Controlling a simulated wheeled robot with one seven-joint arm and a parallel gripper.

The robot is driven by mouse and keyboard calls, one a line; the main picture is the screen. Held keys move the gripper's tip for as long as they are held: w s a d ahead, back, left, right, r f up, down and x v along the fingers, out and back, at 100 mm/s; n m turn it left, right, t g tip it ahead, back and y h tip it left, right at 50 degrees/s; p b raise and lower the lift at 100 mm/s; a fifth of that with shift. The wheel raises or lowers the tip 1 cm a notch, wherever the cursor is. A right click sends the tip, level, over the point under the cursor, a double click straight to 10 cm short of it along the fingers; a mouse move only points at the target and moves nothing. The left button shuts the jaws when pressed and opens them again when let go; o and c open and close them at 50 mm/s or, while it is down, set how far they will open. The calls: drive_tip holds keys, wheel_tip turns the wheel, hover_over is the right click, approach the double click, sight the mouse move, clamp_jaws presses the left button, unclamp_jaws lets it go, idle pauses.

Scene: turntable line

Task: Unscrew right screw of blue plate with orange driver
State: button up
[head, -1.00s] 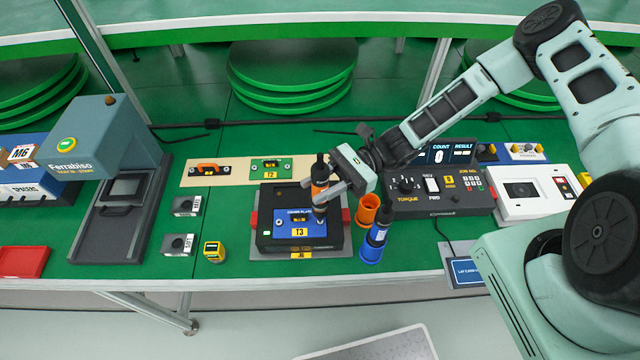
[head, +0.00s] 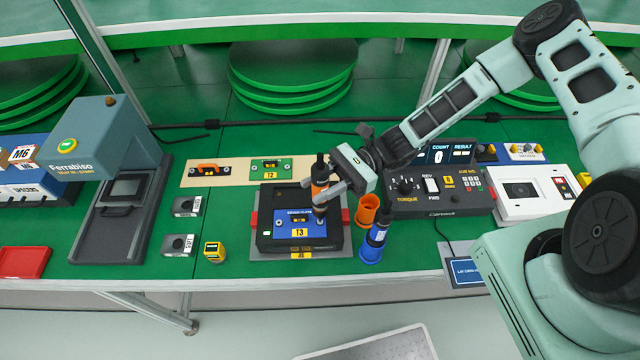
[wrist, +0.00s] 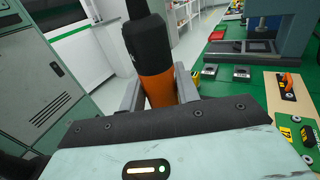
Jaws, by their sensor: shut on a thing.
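The blue plate (head: 291,230) marked T3 lies in a black fixture (head: 264,242) on the green bench. A screw shows at its left side; the right screw is hidden or too small to tell under the driver's tip. My gripper (head: 322,190) is shut on the orange driver (head: 320,182), which stands upright with its tip down at the right part of the plate. I cannot tell if the tip sits in the screw. In the wrist view the driver's orange and black handle (wrist: 158,85) stands between my fingers.
An empty orange holder (head: 368,208) and a blue driver (head: 377,238) in a blue holder stand just right of the fixture. The torque controller (head: 436,204) is behind them. A beige board (head: 225,175) with orange and green parts lies behind left. A yellow-black block (head: 214,252) sits left.

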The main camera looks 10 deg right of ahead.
sight(328, 164)
drive_tip(key=shift+r+p, duration=2.25)
drive_tip(key=shift+r, duration=0.85)
